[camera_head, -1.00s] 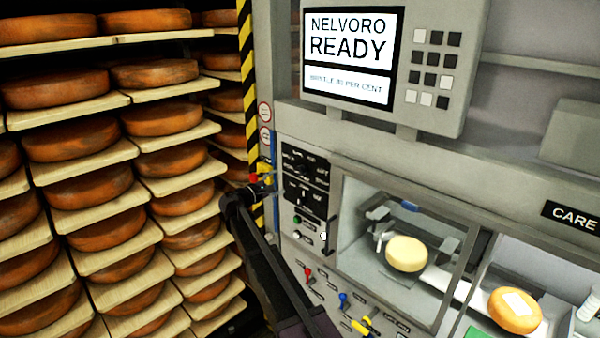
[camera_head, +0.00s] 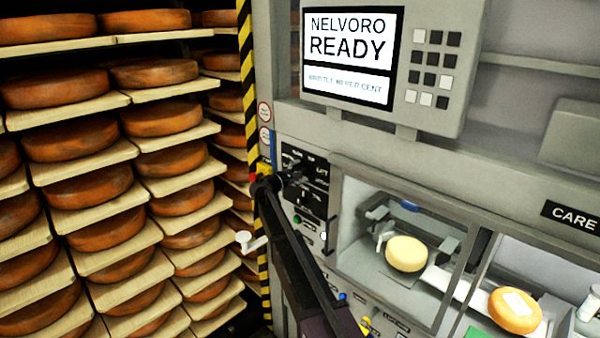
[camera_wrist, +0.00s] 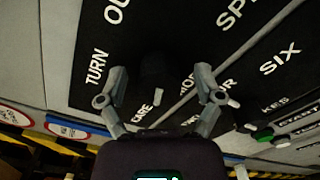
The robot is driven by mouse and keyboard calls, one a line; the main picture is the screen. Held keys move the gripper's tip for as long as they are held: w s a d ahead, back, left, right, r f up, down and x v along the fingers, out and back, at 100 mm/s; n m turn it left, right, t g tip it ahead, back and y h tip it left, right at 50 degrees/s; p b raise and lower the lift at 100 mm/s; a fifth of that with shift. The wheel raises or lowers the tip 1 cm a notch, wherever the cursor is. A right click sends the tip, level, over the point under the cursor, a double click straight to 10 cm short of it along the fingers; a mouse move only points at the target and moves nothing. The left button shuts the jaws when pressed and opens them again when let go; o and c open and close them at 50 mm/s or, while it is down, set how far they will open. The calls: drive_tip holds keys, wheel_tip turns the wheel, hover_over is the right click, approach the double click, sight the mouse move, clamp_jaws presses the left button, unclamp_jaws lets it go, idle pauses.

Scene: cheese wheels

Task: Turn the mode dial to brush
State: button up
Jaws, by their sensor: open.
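The mode dial (camera_wrist: 157,72) is a dark round knob on a black panel with white lettering; it is dim in the wrist view. A small pale mark (camera_wrist: 158,97) shows at its near edge, close to the word CARE. The words TURN and SIX are legible on the panel; I cannot read the word brush. My gripper (camera_wrist: 161,82) is open, with one finger on each side of the knob. I cannot tell whether the fingers touch it. In the head view my gripper (camera_head: 294,186) is in front of the black panel (camera_head: 318,176) and hides part of it.
A screen (camera_head: 347,50) above reads NELVORO READY. A glass-fronted chamber (camera_head: 350,195) with a pale cheese wheel (camera_head: 407,253) is right of the panel. Shelves of orange wheels (camera_head: 105,235) stand left, past a striped post (camera_head: 246,60). A white handle (camera_head: 250,241) shows beside my arm.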

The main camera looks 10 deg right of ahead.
drive_tip(key=c, duration=1.1)
drive_tip(key=shift+c, duration=0.2)
drive_tip(key=shift+m, duration=0.5)
drive_tip(key=m, duration=0.3)
drive_tip(key=shift+m, duration=2.5)
